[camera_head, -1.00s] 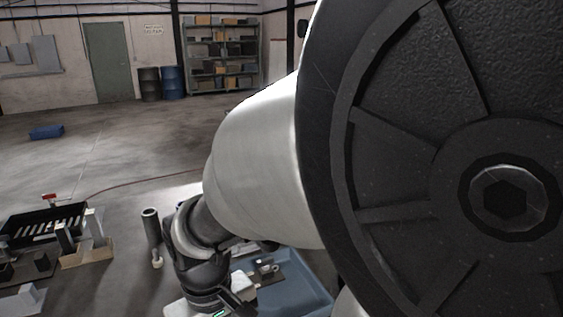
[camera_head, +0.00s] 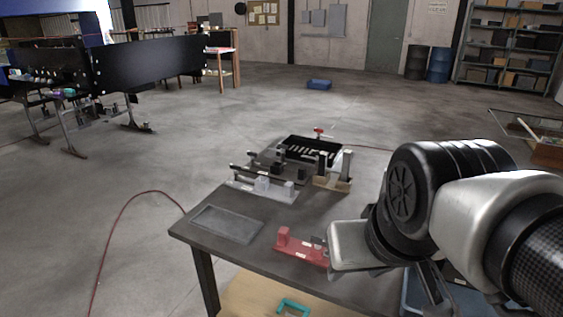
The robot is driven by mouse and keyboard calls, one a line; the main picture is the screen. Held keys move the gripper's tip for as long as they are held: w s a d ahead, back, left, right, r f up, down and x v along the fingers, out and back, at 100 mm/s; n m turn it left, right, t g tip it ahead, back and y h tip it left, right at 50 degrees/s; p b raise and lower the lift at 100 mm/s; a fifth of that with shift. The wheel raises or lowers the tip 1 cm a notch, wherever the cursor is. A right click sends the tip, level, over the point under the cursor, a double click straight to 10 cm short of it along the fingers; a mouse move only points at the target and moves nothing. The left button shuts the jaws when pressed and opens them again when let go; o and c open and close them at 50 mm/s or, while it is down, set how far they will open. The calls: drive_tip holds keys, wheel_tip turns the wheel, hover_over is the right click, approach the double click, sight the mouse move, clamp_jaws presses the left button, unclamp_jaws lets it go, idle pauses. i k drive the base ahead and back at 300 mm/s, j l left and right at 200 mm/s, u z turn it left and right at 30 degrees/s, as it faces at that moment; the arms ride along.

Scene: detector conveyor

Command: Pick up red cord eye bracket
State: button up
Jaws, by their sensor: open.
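The red cord eye bracket (camera_head: 298,249) lies on the dark table (camera_head: 188,230) near its front edge, left of my arm. It has a long flat base with a raised block at its left end and a small pale label. Its right end runs up to the pale block-shaped end of my arm, my gripper (camera_head: 352,246), which partly covers it. A small dark grey piece shows beside the bracket's right end; I cannot tell whether it is a finger. My gripper is open, its fingertips not clearly visible. I see no grip on the bracket.
A flat grey tray (camera_head: 228,224) lies left of the bracket. Grey fixtures (camera_head: 262,186), a wooden-based holder (camera_head: 333,183) and a black slotted tray (camera_head: 313,149) stand farther back. A teal handle-shaped part (camera_head: 292,307) lies on a lower wooden shelf. A blue bin (camera_head: 452,301) is below my arm.

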sight(307, 252)
drive_tip(key=i+j+z, duration=0.15)
drive_tip(key=j+z, duration=0.2)
drive_tip(key=i+j+z, duration=0.1)
drive_tip(key=j+z, duration=0.2)
drive_tip(key=j, duration=0.3)
drive_tip(key=j+z, duration=0.35)
drive_tip(key=i+j, duration=0.05)
drive_tip(key=j, duration=0.05)
